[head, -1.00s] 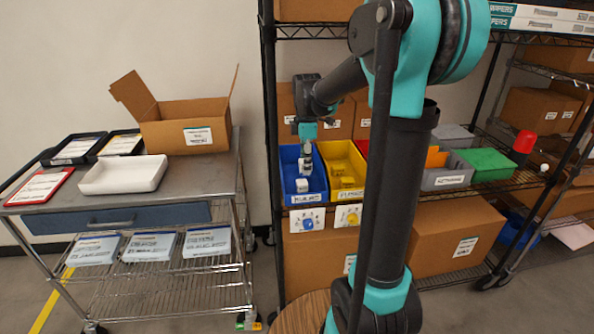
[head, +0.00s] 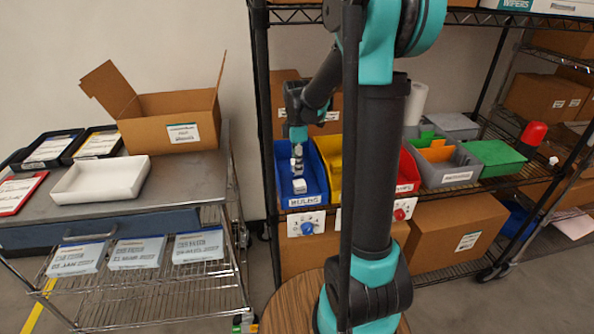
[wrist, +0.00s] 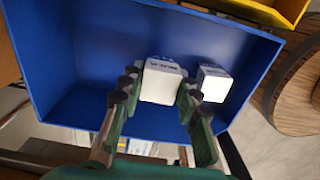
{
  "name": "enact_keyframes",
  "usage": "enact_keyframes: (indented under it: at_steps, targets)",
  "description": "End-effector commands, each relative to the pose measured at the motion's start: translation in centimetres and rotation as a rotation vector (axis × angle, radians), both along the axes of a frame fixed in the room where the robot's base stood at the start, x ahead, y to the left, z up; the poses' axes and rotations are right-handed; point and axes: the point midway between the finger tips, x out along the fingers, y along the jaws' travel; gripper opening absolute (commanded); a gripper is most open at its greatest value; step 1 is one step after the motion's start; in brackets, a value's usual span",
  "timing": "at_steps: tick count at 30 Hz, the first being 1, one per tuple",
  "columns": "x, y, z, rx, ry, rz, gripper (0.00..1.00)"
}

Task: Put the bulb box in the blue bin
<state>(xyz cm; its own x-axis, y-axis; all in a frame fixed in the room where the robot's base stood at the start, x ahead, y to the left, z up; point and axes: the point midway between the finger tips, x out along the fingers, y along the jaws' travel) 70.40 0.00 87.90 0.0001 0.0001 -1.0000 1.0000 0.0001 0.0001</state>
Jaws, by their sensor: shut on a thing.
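The blue bin (head: 319,170), labelled BULBS, sits on the shelf. My gripper (head: 297,166) reaches down into it from above. In the wrist view, my gripper (wrist: 159,91) is shut on a white bulb box (wrist: 160,82) with dark print, between its two green fingers. The held box is over or inside the blue bin (wrist: 85,60); whether it touches the floor I cannot tell. A second white box (wrist: 214,82) is in the bin beside it, to the right in the wrist view; it shows near the bin's front in the head view (head: 300,186).
A yellow bin (head: 329,155) stands right beside the blue bin, with a red bin (head: 407,175) further right, partly behind my arm. A metal cart (head: 190,180) with a white tray (head: 100,182) and an open carton (head: 165,120) stands left. A round wooden top (head: 290,305) is in front.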

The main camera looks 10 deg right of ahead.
Motion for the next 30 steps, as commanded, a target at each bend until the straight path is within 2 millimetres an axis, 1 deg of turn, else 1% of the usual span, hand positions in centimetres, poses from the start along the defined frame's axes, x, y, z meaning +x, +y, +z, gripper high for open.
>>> enact_keyframes:
  at_steps: [1,3,6,18,19,21,24,30]
  targets:
    - [0.1,0.0,-0.8,0.0,0.0,0.0,0.05]
    - [0.1,0.0,-1.8,0.0,0.0,0.0,0.05]
    - [0.1,0.0,-2.6,0.0,0.0,0.0,0.05]
    - [0.0,0.0,-3.1,0.0,0.0,0.0,0.05]
    - [0.0,0.0,-3.1,0.0,0.0,0.0,0.33]
    - [0.0,0.0,-3.1,0.0,0.0,0.0,0.42]
    - [0.0,0.0,-3.1,0.0,0.0,0.0,0.52]
    - [0.0,0.0,-3.1,0.0,0.0,0.0,0.52]
